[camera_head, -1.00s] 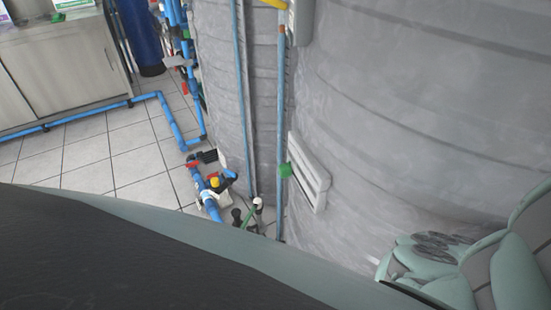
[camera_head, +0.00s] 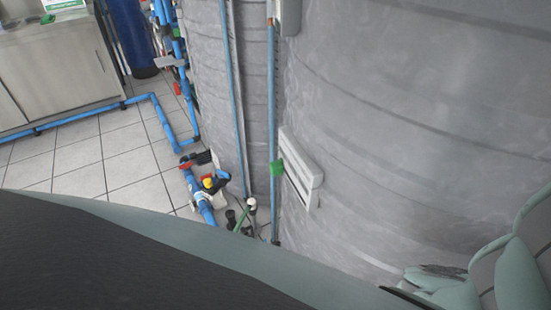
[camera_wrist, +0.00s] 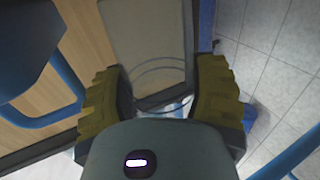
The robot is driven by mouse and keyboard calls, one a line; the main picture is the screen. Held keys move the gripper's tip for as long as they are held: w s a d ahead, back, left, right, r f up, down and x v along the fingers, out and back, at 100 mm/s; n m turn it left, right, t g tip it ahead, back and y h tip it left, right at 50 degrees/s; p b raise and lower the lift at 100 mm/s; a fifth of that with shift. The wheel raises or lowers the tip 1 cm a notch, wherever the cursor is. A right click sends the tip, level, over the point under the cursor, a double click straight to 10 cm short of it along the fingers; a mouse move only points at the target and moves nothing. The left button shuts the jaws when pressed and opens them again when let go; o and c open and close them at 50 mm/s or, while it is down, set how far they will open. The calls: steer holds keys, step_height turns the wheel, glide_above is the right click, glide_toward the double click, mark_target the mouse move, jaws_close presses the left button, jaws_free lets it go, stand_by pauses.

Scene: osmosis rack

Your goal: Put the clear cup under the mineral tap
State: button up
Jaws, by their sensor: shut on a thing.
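The clear cup (camera_wrist: 160,72) shows in the wrist view as faint curved rims between my two yellow-olive finger pads. My gripper (camera_wrist: 162,90) is shut on it, with one pad on each side. The cup is see-through, so its lower edge and any contents are hard to make out. My gripper and the cup do not show in the head view. I cannot make out a mineral tap in either view.
Large grey tanks (camera_head: 400,120) fill the head view's right. A blue pipe with a yellow-handled valve (camera_head: 208,183) stands at their foot. A steel cabinet (camera_head: 65,65) is at the left, with tiled floor (camera_head: 75,160) before it.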

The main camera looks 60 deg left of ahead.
steer(key=shift+w+f, duration=0.1)
steer(key=shift+f, duration=0.25)
steer(key=shift+f, duration=0.1)
steer(key=o, duration=0.8)
